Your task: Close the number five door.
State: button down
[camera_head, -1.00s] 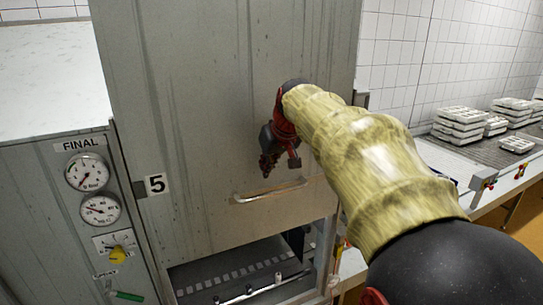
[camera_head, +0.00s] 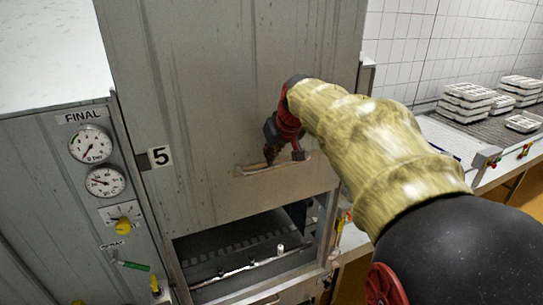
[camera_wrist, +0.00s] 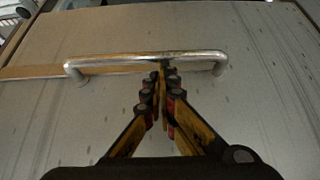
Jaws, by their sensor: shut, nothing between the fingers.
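The number five door (camera_head: 215,110) is a tall grey metal panel beside the "5" label (camera_head: 160,157). It is raised, with a dark opening below its lower edge. Its horizontal bar handle (camera_head: 290,165) sits near the bottom of the panel. My gripper (camera_head: 270,158) is in front of the door at the handle, pointing down in the head view. In the wrist view my gripper (camera_wrist: 163,72) is shut and empty, its tips at the middle of the handle bar (camera_wrist: 110,63). I cannot tell whether they touch it.
Left of the door is a panel marked "FINAL" with gauges (camera_head: 90,143) and a yellow knob (camera_head: 123,225). Inside the opening is a dark slotted surface (camera_head: 235,238). At the right, stacked white moulds (camera_head: 468,98) stand on a conveyor.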

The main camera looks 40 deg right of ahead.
notch_tip(320, 180, down, 53)
jog(key=b, duration=3.5)
jog(key=shift+s, duration=0.25)
jog(key=shift+a+r, duration=0.1)
jog(key=v, duration=1.2)
jog(key=shift+w+r, duration=0.25)
jog(key=shift+r, duration=0.2)
